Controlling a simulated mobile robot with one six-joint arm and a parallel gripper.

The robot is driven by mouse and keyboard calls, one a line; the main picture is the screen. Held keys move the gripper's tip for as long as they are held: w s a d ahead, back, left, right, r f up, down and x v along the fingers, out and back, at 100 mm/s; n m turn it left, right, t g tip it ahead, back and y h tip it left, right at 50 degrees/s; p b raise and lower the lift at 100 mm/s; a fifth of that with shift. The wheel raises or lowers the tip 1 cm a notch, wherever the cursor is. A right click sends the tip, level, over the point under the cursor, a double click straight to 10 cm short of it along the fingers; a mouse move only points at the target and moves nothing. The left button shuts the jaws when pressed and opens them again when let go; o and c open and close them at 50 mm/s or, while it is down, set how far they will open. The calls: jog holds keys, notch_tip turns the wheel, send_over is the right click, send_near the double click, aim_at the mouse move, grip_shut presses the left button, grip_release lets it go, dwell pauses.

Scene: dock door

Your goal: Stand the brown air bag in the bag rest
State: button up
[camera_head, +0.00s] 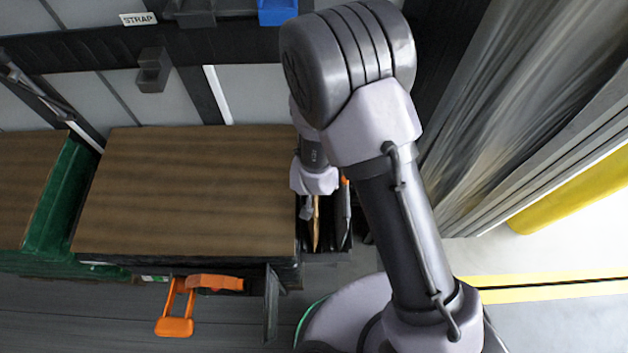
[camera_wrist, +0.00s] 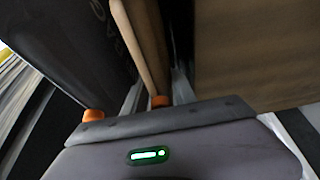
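The brown air bag (camera_head: 316,224) shows as a thin upright strip in a dark open holder, which looks like the bag rest (camera_head: 328,257), at the right end of the bench. In the wrist view the brown bag (camera_wrist: 146,45) is a flat upright sheet, its near edge by the right orange fingertip. My gripper (camera_head: 321,190) is over the holder's far part. In the wrist view my gripper (camera_wrist: 127,109) has its orange fingertips well apart. I see no clear grip on the bag. The bag's lower part is hidden.
A dark lettered panel (camera_wrist: 65,40) stands left of the bag. The brown bench top (camera_head: 190,190) is clear. An orange-handled tool (camera_head: 178,308) hangs at its front. A grey curtain (camera_head: 520,110) and yellow post (camera_head: 575,190) stand right. A blue bin (camera_head: 277,11) is at the back.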

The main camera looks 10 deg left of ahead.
jog(key=o, duration=0.4)
jog(key=shift+r, duration=0.1)
jog(key=p+v, duration=0.8)
jog(key=v, duration=0.9)
jog(key=w+d+r+m+y+b, duration=0.15)
jog(key=d+r, duration=0.25)
jog(key=r, duration=0.5)
jog(key=w+d+r+m+y, duration=0.1)
jog(key=d+r+m, duration=0.25)
jog(key=r, duration=0.55)
jog(key=s+d+r, duration=0.2)
jog(key=s+d, duration=0.1)
jog(key=s+d+r+m+t+h+b, duration=0.1)
jog(key=s+d+r, duration=0.2)
jog(key=d, duration=0.1)
jog(key=s+d+r+m, duration=0.1)
jog(key=s+d+r, duration=0.2)
jog(key=shift+s+d+r+h, duration=0.1)
jog(key=shift+s+d+h, duration=0.2)
jog(key=shift+s+h, duration=0.05)
